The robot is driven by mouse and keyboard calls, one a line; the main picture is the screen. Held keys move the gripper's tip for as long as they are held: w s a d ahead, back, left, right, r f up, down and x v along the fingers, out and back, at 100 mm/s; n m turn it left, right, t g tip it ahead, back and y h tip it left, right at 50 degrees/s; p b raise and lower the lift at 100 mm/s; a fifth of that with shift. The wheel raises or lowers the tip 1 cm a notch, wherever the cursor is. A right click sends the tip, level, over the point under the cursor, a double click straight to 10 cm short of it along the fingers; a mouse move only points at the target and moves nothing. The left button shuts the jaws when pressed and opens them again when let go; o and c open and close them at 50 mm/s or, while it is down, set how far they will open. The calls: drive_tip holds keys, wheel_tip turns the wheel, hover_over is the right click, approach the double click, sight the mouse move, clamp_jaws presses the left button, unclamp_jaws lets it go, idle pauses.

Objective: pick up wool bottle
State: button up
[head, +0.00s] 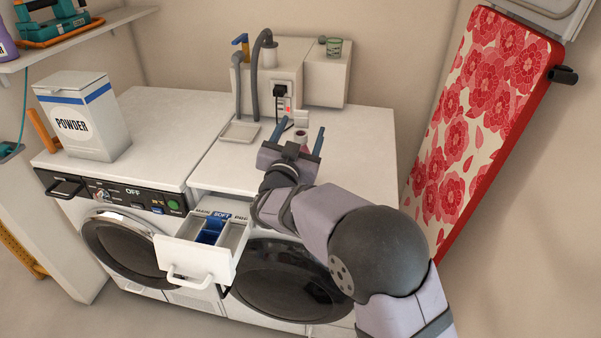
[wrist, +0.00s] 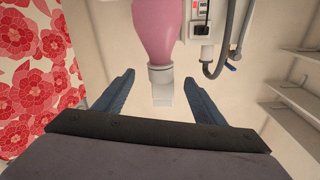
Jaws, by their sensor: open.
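A pink bottle (wrist: 157,30) with a white neck and cap shows at the top centre of the wrist view, its cap end towards my gripper. No label on it is readable. In the head view only a small pinkish part of the bottle (head: 301,135) shows between my fingers, on or above the right machine's top. My gripper (wrist: 160,78) is open, with the two blue fingers on either side of the cap and visible gaps to it. In the head view my gripper (head: 301,131) is over the right machine's top.
A grey box with hoses (head: 270,80) stands behind the gripper, with a small tray (head: 239,132) to its left. The powder box (head: 85,125) stands on the left machine. A detergent drawer (head: 190,262) is pulled out in front. A floral ironing board (head: 485,110) leans at right.

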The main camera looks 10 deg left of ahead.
drive_tip(key=s+f+h, duration=0.1)
drive_tip(key=f, duration=0.2)
drive_tip(key=s+f+h, duration=0.1)
drive_tip(key=f, duration=0.2)
drive_tip(key=s+f, duration=0.1)
drive_tip(key=f, duration=0.2)
drive_tip(key=shift+a+f+n+g+h, duration=0.3)
drive_tip(key=shift+a+n+g+h, duration=0.1)
drive_tip(key=shift+w+d+f+p, duration=0.1)
drive_tip(key=shift+w+d+p, duration=0.15)
drive_tip(key=shift+w, duration=1)
drive_tip(key=shift+w+d+r+p, duration=0.1)
drive_tip(key=shift+w+d+p, duration=0.15)
drive_tip(key=shift+w, duration=0.95)
drive_tip(key=shift+w+d+f+p, duration=0.15)
drive_tip(key=shift+w+p, duration=0.1)
drive_tip(key=shift+w, duration=1)
drive_tip(key=c, duration=1.3)
